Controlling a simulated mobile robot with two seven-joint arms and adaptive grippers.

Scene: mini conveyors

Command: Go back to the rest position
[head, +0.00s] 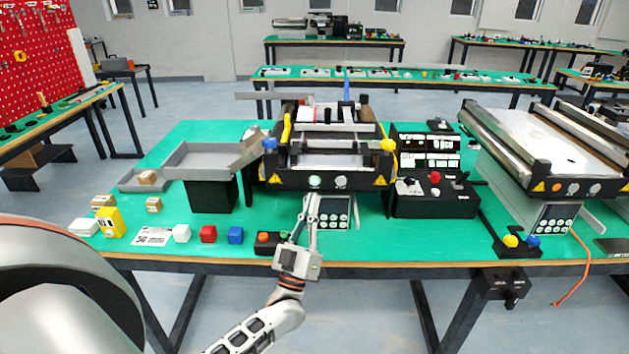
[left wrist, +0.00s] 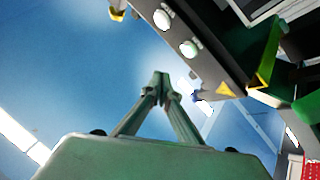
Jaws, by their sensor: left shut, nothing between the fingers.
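My left gripper (head: 312,205) is shut and empty in the head view. It points up and away from me, at the front of the mini conveyor (head: 330,180), below its green and white buttons. Its fingers (left wrist: 160,82) meet at the tips in the left wrist view, with nothing between them. The conveyor's dark front panel (left wrist: 195,50) with round buttons shows beyond them, at the upper right. Whether the fingertips touch the conveyor I cannot tell. My right gripper is in neither view.
The green table (head: 270,215) holds a grey tray (head: 190,158), a yellow box (head: 110,223), white, red (head: 208,234) and blue (head: 235,235) cubes and a small button box (head: 268,243). A control box (head: 433,195) and a second conveyor (head: 545,145) stand to the right.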

